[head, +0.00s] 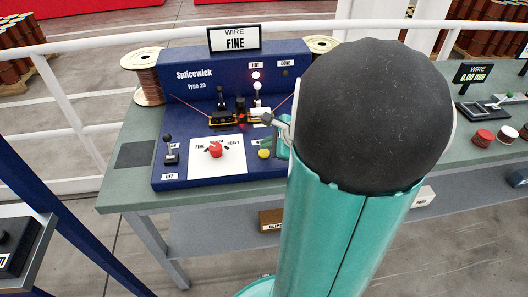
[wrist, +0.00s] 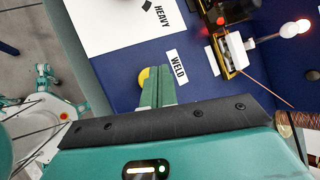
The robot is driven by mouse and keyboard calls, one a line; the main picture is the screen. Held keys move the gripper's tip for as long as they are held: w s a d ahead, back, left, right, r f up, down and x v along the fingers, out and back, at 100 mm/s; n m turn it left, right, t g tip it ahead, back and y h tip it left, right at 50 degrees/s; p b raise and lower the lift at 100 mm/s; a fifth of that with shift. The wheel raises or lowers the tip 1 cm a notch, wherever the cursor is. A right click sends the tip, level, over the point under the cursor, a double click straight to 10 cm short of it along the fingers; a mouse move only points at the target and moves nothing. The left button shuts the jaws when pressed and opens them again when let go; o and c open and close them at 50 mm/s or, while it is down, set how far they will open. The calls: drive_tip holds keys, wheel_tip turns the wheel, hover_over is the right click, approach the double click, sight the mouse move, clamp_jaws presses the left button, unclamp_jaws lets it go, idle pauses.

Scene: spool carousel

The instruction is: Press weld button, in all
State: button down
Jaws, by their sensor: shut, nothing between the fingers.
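The weld button is a yellow dome (head: 264,154) on the front right of the blue Splicewick panel (head: 185,90). In the wrist view the yellow button (wrist: 143,76) shows partly behind my gripper's fingers (wrist: 154,72), next to the WELD label (wrist: 177,64). My gripper is shut and empty, with its tips over or just beside the button; I cannot tell whether they touch it. In the head view my arm's dark joint and teal link hide most of the gripper. The HOT lamp (head: 255,75) glows pinkish; the DONE lamp (head: 286,73) looks dark.
A red selector knob (head: 216,149) sits on a white FINE/HEAVY plate left of the button. The wire clamps (head: 223,118) are behind the button. A copper spool (head: 147,76) stands at the bench's left.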

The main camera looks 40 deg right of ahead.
sight(267, 154)
drive_tip(key=shift+r, duration=2.5)
drive_tip(key=shift+a, duration=0.1)
drive_tip(key=a+r+n+g+y, duration=0.1)
drive_tip(key=a+r+n+g, duration=0.2)
drive_tip(key=a+n, duration=0.95)
drive_tip(key=s+a+r+n+h, duration=0.1)
drive_tip(key=s+a+n, duration=0.3)
drive_tip(key=a+n, duration=0.2)
drive_tip(key=s+a+r+n+h, duration=0.1)
drive_tip(key=s+a+r+n, duration=0.1)
drive_tip(key=s+a+n, duration=0.3)
drive_tip(key=a+n, duration=0.2)
drive_tip(key=a, duration=0.1)
drive_tip(key=shift+s+a+r+g, duration=0.25)
drive_tip(key=shift+a+r+g, duration=0.05)
